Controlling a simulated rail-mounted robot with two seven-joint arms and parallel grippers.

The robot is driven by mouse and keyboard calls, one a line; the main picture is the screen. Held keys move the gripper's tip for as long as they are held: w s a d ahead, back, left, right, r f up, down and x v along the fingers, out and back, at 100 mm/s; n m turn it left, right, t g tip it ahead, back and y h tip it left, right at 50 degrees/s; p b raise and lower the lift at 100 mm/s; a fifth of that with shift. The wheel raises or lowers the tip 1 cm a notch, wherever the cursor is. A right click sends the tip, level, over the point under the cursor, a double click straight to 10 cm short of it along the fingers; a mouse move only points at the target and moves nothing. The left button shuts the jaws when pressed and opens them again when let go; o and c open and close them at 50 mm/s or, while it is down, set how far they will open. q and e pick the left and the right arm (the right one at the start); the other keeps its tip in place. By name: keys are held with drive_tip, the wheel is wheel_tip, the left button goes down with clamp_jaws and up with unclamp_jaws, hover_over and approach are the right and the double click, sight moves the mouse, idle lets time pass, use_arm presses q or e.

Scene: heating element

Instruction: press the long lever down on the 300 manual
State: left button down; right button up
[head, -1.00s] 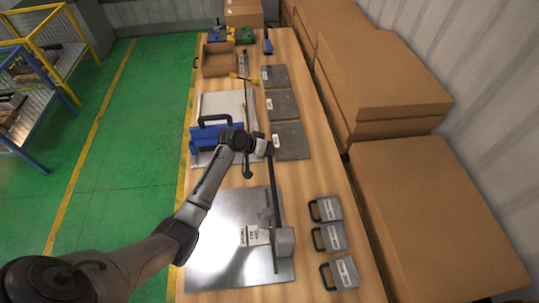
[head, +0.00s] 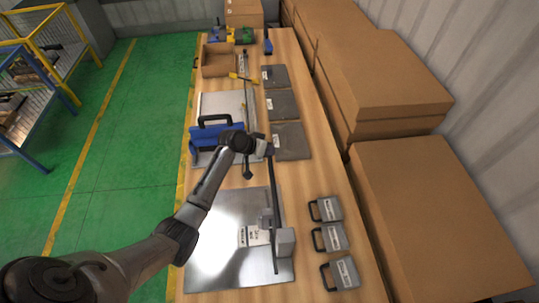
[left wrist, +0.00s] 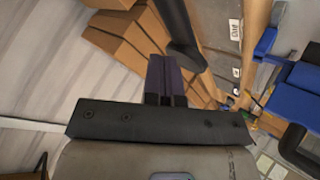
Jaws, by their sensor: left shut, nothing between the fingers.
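The nearer metal plate device (head: 215,262) lies on the wooden table with a white label (head: 254,236) whose print is too small to read. Its long dark lever (head: 274,195) runs along the plate's right side from a grey block (head: 285,243) toward the far end. My left gripper (head: 265,147) is at the lever's far end. In the left wrist view my left gripper's fingers (left wrist: 165,75) are shut and empty, with a dark bar (left wrist: 178,28), apparently the lever, just beside them. I cannot tell whether they touch. My right gripper is not in view.
A similar device with a blue part (head: 203,139) stands farther along the table. Several grey slabs (head: 290,141) and grey handled blocks (head: 333,237) lie along the table's right side. Large cardboard boxes (head: 430,210) stand to the right. Green floor is open at left.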

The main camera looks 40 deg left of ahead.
use_arm(q)
drive_tip(key=shift+f, duration=0.35)
drive_tip(key=shift+f+b, duration=0.45)
idle(0.4)
drive_tip(key=shift+w+f+b, duration=0.1)
drive_tip(key=shift+f+b, duration=0.25)
drive_tip(key=shift+f, duration=0.15)
idle(0.4)
drive_tip(key=shift+f+b, duration=0.3)
drive_tip(key=shift+f, duration=0.15)
drive_tip(key=shift+a+f+b, duration=0.1)
drive_tip(key=shift+f+b, duration=0.3)
drive_tip(key=shift+f, duration=0.15)
idle(0.7)
drive_tip(key=shift+f, duration=0.2)
drive_tip(key=shift+r, duration=0.1)
idle(0.7)
